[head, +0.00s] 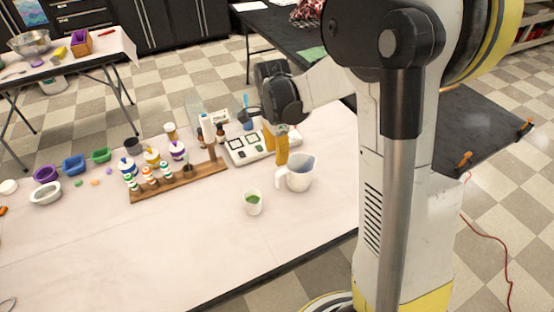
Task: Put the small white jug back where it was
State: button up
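The small white jug (299,178) stands on the pale table near its right side, with its handle towards the left and a bluish-grey inside. A small white cup (252,205) with green contents stands to the left and in front of the jug.
A white tray with dark squares (246,151) lies behind the jug. A wooden rack (178,184) with several small bottles stands left of it. Coloured bowls (74,164) are at the far left. The table's front middle is clear.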

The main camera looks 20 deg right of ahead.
jog(key=s+a+r+n+t, duration=0.3)
jog(key=s+r+n, duration=0.3)
jog(key=s+n, duration=0.2)
jog(key=s+a+r+n+t, duration=0.3)
jog(key=s+r+n+t, duration=0.1)
jog(key=s+r+n, duration=0.3)
jog(key=s+n, duration=0.2)
jog(key=shift+s+a+n, duration=0.25)
jog(key=shift+a+n, duration=0.05)
jog(key=shift+a, duration=0.05)
jog(key=shift+d, duration=0.1)
